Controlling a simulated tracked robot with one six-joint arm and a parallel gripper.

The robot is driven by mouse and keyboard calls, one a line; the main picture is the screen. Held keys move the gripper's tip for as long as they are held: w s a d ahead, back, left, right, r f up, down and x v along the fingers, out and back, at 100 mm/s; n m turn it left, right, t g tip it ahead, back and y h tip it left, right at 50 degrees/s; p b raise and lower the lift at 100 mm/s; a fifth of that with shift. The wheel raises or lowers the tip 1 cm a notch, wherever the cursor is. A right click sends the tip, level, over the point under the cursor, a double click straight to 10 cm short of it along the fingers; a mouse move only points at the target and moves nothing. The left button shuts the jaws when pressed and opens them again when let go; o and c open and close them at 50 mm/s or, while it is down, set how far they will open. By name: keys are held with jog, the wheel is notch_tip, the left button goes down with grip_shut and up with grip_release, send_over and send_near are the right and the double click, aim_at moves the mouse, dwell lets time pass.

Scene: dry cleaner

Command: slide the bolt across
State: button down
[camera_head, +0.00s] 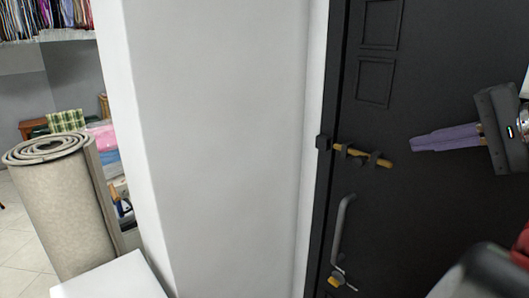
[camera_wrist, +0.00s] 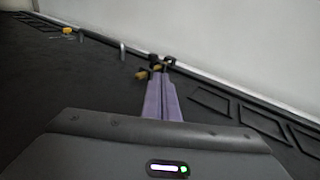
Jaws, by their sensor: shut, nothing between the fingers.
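The bolt (camera_head: 376,160) is a short brass-yellow rod in black brackets on the dark door (camera_head: 430,60). Its left end lies close by a black keeper (camera_head: 323,142) at the door's edge; I cannot tell whether it is inside. My gripper (camera_head: 413,144) has purple fingers, shut and empty. The fingertips are right of the bolt's right end, with a small gap in the head view. In the wrist view the fingertips (camera_wrist: 159,80) are close beside the bolt's end (camera_wrist: 142,75) and partly hide the brackets. Contact cannot be told.
A grey door handle (camera_head: 341,230) with a yellow part at its foot is below the bolt. Raised panels (camera_head: 375,82) are above it. A white wall (camera_head: 220,130) is left of the door. A rolled carpet (camera_head: 62,210) stands far left. The door around the gripper is clear.

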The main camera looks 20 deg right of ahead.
aim_at(364, 161)
jog(key=shift+s+d+f+m, duration=0.15)
jog(key=shift+s+d, duration=0.05)
jog(key=shift+s, duration=0.3)
jog(key=shift+s+d+f+m, duration=0.15)
jog(key=shift+s+f+m, duration=0.05)
jog(key=shift+s, duration=0.25)
jog(key=shift+s+d+f+m, duration=0.15)
jog(key=shift+s+d, duration=0.05)
jog(key=shift+s, duration=0.3)
jog(key=shift+w, duration=0.1)
jog(key=x, duration=1.3)
jog(key=shift+w+a+f, duration=0.15)
jog(key=shift+w+a, duration=0.1)
jog(key=shift+w, duration=0.1)
